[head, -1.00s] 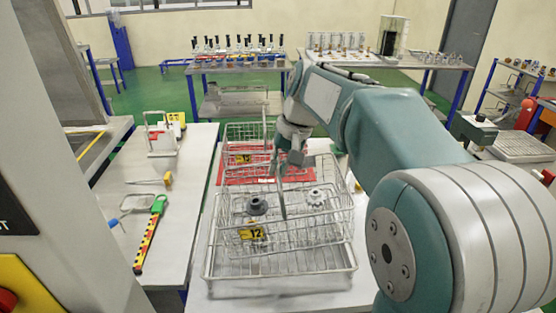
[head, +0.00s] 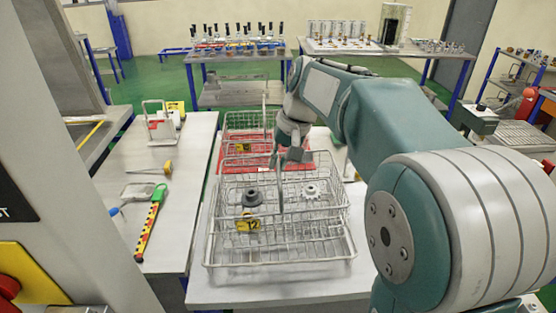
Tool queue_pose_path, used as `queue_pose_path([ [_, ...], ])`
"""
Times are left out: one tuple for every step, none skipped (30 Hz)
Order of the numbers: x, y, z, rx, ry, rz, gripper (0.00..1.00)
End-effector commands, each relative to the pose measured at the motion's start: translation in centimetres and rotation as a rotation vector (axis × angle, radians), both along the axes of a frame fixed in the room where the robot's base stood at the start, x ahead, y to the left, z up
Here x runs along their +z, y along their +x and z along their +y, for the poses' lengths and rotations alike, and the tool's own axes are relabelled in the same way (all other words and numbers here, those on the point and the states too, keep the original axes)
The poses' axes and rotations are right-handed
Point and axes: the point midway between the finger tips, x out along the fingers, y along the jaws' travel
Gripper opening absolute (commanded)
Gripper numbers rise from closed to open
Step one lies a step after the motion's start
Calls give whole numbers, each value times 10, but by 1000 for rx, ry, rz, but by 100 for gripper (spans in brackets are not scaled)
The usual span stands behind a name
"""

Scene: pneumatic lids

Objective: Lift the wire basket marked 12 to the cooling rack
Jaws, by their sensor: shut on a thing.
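The wire basket marked 12 (head: 247,223) has a yellow tag on its front and holds a dark gear (head: 252,196) and a white gear (head: 311,190). Its upright handle (head: 281,193) rises to my gripper (head: 283,160), which is shut on it; the fingertips are small and partly hidden. A larger shallow wire rack (head: 280,263) lies on the near table, under or around the basket. I cannot tell if the basket touches it, or if this is the cooling rack.
A second wire basket (head: 225,130) with a yellow tag stands behind, by a red surface (head: 225,166). The left table (head: 185,200) holds a yellow-and-red striped tool (head: 149,225) and a white stand (head: 160,128). My arm fills the right side.

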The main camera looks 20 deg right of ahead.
Motion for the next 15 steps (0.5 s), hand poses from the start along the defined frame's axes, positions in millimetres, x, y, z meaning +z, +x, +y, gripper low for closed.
queue_pose_path([
  [0,0,0,0,1,-2,0],
  [0,0,0,1,1,-1,0],
  [-1,0,0,1,1,-1,0],
  [-1,0,0,1,1,-1,0],
  [-2,0,0,1,1,-1,0],
  [-2,0,0,1,1,-1,0],
  [-3,0,0,1,1,-1,0],
  [-3,0,0,1,1,-1,0],
  [-4,0,0,1,1,-1,0],
  [-4,0,0,1,1,-1,0],
  [-5,0,0,0,1,-2,0],
  [-5,0,0,0,1,-2,0],
  [-6,0,0,0,1,-2,0],
  [-6,0,0,0,1,-2,0],
  [-7,0,0,0,1,-2,0],
])
